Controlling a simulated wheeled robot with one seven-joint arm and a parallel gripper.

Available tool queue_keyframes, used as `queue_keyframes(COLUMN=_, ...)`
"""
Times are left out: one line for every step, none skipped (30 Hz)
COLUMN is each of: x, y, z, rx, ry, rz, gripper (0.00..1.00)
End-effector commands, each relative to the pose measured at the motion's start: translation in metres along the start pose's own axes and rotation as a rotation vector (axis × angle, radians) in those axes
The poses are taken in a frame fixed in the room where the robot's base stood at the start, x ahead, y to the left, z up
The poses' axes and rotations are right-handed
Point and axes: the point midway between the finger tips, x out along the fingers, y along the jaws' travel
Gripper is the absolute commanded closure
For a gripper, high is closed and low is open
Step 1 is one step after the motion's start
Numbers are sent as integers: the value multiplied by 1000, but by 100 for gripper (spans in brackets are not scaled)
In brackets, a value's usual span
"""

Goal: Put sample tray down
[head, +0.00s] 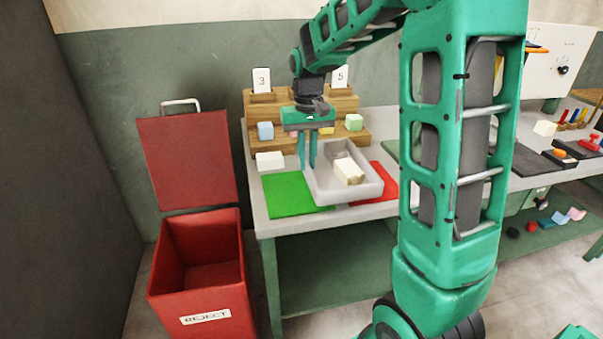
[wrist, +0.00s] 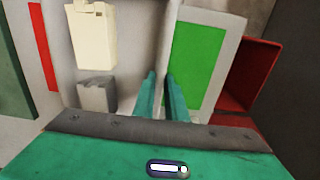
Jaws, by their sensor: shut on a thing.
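The sample tray (head: 326,196) is a light grey, shallow open tray with a cream block (head: 348,171) inside. The wrist view shows the cream block (wrist: 91,38) with a smaller grey piece (wrist: 97,95) beside it in the tray. My gripper (head: 308,167) points down and is shut on the tray's left wall; the wrist view shows the fingers (wrist: 164,75) at that wall. The tray is over the table between the green mat (head: 289,196) and the red mat (head: 388,178), overlapping both in the head view. I cannot tell whether it touches the table.
A white block (head: 270,161) lies behind the green mat. A wooden stepped rack (head: 289,106) with coloured blocks and number cards stands at the back. A red reject bin (head: 205,285) stands left of the table. My arm hides part of the table's right side.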

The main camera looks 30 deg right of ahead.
Motion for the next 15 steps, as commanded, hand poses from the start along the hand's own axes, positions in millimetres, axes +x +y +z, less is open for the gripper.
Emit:
queue_keyframes(x=2, y=1, z=-1, rx=0, ry=-1, rz=0, gripper=100)
queue_keyframes(x=3, y=1, z=-1, rx=0, ry=-1, rz=0, gripper=100)
queue_keyframes(x=6, y=1, z=0, rx=0, ry=-2, rz=0, gripper=100)
queue_keyframes(x=9, y=1, z=0, rx=-1, ry=-3, rz=1, gripper=100)
queue_keyframes(x=12, y=1, z=0, rx=-1, ry=-4, rz=1, gripper=100)
queue_keyframes(x=17, y=1, z=0, rx=-1, ry=-4, rz=1, gripper=100)
queue_keyframes(x=22, y=1, z=0, rx=-1, ry=-4, rz=1, gripper=100)
queue_keyframes(x=26, y=1, z=0, rx=-1, ry=-3, rz=1, gripper=100)
queue_keyframes(x=32, y=1, z=0, rx=-1, ry=-4, rz=1, gripper=100)
queue_keyframes(x=36, y=1, z=0, rx=-1, ry=-4, rz=1, gripper=100)
queue_keyframes(x=38, y=0, z=0, rx=-1, ry=-3, rz=1, gripper=100)
queue_keyframes(x=41, y=0, z=0, rx=-1, ry=-2, rz=0, gripper=100)
queue_keyframes(x=41, y=0, z=0, rx=-1, ry=-1, rz=0, gripper=100)
queue_keyframes(x=41, y=0, z=0, rx=-1, ry=-1, rz=0, gripper=100)
queue_keyframes(x=41, y=0, z=0, rx=-1, ry=0, rz=0, gripper=100)
